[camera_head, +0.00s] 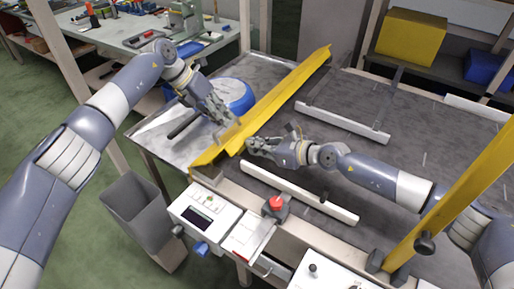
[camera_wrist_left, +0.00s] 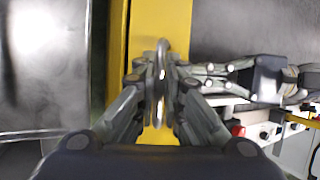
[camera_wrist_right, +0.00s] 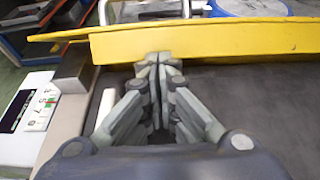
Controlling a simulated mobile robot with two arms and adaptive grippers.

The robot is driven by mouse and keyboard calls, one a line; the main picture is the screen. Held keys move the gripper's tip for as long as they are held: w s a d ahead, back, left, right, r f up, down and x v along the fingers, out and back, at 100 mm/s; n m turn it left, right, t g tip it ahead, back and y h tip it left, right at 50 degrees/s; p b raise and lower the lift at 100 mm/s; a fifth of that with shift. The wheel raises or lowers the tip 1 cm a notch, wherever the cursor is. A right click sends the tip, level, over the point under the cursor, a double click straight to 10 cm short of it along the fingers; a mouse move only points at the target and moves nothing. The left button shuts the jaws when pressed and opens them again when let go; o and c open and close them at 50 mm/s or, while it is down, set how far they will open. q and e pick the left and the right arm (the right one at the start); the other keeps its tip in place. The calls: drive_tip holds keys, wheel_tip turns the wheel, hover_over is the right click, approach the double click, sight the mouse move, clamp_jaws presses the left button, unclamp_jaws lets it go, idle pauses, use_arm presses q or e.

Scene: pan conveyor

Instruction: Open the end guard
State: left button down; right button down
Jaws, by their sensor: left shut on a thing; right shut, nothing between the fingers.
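The end guard is a long yellow angled bar (camera_head: 285,92) running diagonally across the near-left end of the dark conveyor in the head view. It also shows in the left wrist view (camera_wrist_left: 160,20) and the right wrist view (camera_wrist_right: 200,40). My left gripper (camera_head: 229,117) is at the guard's near part, on the metal table side. In the left wrist view its fingers are shut on a rounded metal handle (camera_wrist_left: 163,58) in front of the yellow face. My right gripper (camera_head: 251,146) is shut and empty on the conveyor side, its tips close to the guard; contact is unclear.
A blue round thing (camera_head: 236,94) lies on the metal table beyond my left gripper. White rails (camera_head: 300,193) (camera_head: 343,122) lie along the conveyor. A red button (camera_head: 276,204) and control box (camera_head: 205,213) stand at the front edge. A second yellow bar (camera_head: 455,190) slants at right.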

use_arm(q)
drive_tip(key=c, duration=1.7)
unclamp_jaws()
drive_tip(key=shift+a, duration=0.1)
